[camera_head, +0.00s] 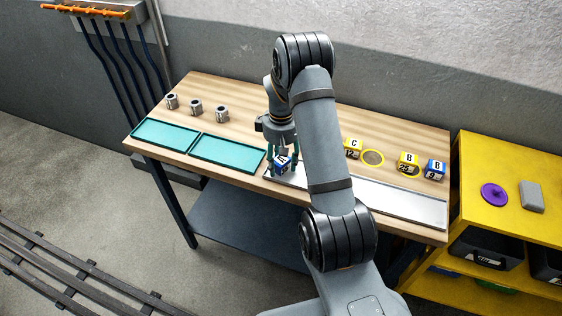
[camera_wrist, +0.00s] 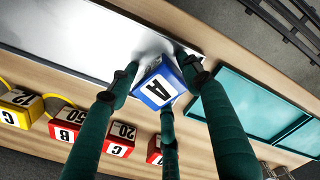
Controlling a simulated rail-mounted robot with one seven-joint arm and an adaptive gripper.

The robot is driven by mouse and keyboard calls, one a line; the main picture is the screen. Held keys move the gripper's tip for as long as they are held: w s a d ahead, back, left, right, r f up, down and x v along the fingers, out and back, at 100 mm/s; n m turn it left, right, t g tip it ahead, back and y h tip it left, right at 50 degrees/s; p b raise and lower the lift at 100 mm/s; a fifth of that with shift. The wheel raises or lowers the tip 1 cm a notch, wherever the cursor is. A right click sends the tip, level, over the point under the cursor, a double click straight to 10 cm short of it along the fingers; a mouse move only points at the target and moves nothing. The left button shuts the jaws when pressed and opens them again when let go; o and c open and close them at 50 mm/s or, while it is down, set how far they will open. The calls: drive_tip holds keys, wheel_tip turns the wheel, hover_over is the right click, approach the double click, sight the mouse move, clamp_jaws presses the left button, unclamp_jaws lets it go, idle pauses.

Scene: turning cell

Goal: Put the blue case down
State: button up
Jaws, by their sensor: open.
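A blue case (camera_head: 281,163) with a white top marked A stands at the left end of the long silver strip on the wooden table. It also shows in the wrist view (camera_wrist: 168,72), close to the strip's end. My gripper (camera_head: 283,152) points down over it. Its three dark green fingers stand around the case in the wrist view and are open; I cannot tell whether any finger touches it. The case's underside is hidden. Another blue case (camera_head: 435,170), marked B, stands at the table's right end.
Yellow cases (camera_head: 352,148) (camera_head: 407,163) and yellow rings (camera_head: 372,157) are along the table's right; red cases (camera_wrist: 70,124) show in the wrist view. Teal trays (camera_head: 228,153) and metal parts (camera_head: 196,106) are left. The silver strip (camera_head: 400,203) is clear right of my arm.

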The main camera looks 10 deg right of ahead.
sight(281, 160)
wheel_tip(281, 160, up, 12)
drive_tip(key=shift+r+b, duration=0.2)
drive_tip(key=shift+b, duration=0.2)
